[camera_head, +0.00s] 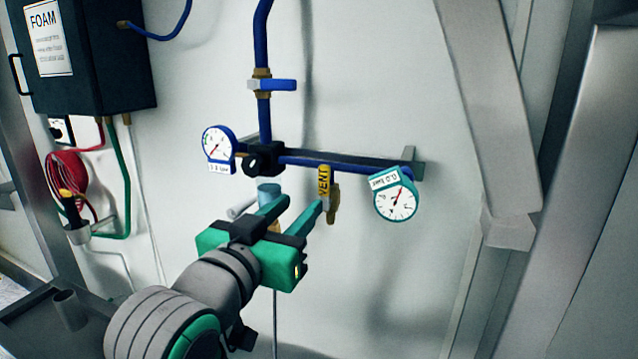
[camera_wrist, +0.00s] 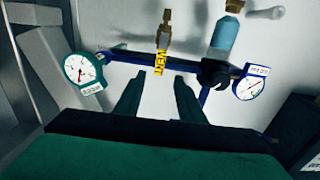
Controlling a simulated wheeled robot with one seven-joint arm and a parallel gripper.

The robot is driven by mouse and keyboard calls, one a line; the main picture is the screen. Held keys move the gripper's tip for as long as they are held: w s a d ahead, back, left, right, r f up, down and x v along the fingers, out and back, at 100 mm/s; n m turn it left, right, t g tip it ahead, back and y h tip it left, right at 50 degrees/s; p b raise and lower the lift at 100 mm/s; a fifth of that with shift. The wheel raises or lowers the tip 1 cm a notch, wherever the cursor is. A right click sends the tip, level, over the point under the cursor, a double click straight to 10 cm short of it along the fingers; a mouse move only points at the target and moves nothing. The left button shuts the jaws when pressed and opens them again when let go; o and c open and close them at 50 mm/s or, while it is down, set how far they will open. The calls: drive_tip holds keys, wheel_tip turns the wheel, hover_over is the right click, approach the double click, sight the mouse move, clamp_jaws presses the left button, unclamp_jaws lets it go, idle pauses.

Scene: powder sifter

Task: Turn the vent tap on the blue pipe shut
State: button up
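The vent tap has a yellow handle (camera_head: 324,181) marked VENT and a brass body (camera_head: 333,205), just below the horizontal blue pipe (camera_head: 350,165). In the wrist view the yellow handle (camera_wrist: 158,65) appears upside down, with the brass body (camera_wrist: 165,32) above it. My gripper (camera_head: 302,204) is open and empty, below and left of the tap in the head view. In the wrist view the handle lies in line with the gap between my fingertips (camera_wrist: 158,78). I see no clear contact; the exact distance is hard to tell.
A blue-rimmed gauge (camera_head: 217,144) and a black knob (camera_head: 264,158) are left of the tap; a teal gauge (camera_head: 396,200) is right. A light-blue cylinder (camera_head: 269,192) stands behind my gripper. Another blue handle (camera_head: 272,85) is on the upper pipe. A metal beam (camera_head: 490,110) stands right.

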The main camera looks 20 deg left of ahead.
sight(323, 179)
drive_tip(key=w, duration=1)
drive_tip(key=shift+w+d+r, duration=0.15)
drive_tip(key=shift+w+r, duration=0.1)
drive_tip(key=shift+r, duration=0.05)
drive_tip(key=shift+c, duration=0.2)
clamp_jaws()
